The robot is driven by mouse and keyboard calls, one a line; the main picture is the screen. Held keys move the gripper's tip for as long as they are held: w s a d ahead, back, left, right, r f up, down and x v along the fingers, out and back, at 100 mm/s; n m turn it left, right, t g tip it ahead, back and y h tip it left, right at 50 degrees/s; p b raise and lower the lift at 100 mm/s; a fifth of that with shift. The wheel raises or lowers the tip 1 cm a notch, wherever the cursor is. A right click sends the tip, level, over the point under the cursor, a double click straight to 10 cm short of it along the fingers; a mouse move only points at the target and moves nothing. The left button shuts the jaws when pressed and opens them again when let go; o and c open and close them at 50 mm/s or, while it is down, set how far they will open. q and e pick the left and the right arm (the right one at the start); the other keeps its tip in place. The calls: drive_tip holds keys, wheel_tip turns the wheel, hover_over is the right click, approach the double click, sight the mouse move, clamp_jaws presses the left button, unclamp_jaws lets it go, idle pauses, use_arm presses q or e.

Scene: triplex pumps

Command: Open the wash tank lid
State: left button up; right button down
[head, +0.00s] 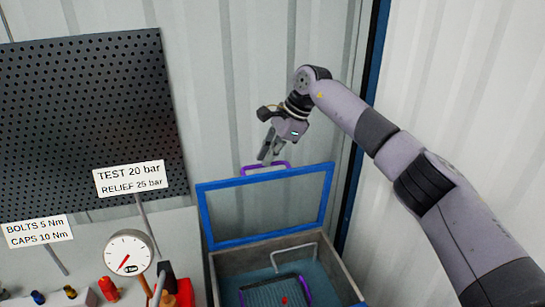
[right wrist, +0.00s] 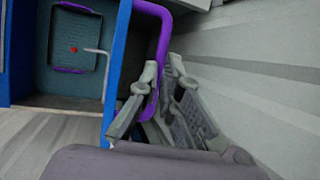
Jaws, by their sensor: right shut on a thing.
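The wash tank (head: 350,280) is a grey open box at the bottom right of the head view. Its lid, a blue frame (head: 230,181), stands raised and tilted up behind the tank opening, near the corrugated wall. A purple handle (head: 279,164) is on the lid's upper edge; it also shows in the right wrist view (right wrist: 164,30), beside the blue lid edge (right wrist: 123,65). My right gripper (head: 265,155) reaches down from above and is shut on this handle; its fingers (right wrist: 160,100) sit around the bar. My left gripper is out of view.
Inside the tank is a basket (head: 307,288) with purple ends and a small red item, plus a grey bent bar (head: 300,249). Left are a pressure gauge (head: 128,254), sign posts and a black pegboard (head: 90,120). A blue post (head: 375,50) and wall stand to the right.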

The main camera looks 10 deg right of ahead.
drive_tip(key=shift+w+f+g, duration=0.15)
drive_tip(key=shift+w+f, duration=0.05)
drive_tip(key=shift+f, duration=0.45)
drive_tip(key=shift+w+f+g, duration=0.15)
drive_tip(key=shift+f, duration=0.5)
drive_tip(key=c, duration=2.1)
unclamp_jaws()
drive_tip(key=shift+o, duration=1.1)
drive_tip(key=shift+w+a+f, duration=0.15)
drive_tip(key=shift+w+f, duration=0.05)
drive_tip(key=shift+w, duration=0.4)
drive_tip(key=shift+o, duration=0.8)
drive_tip(key=shift+w, duration=0.1)
drive_tip(key=shift+o, duration=0.2)
drive_tip(key=shift+s+r, duration=0.35)
drive_tip(key=shift+r, duration=0.05)
drive_tip(key=v, duration=1.2)
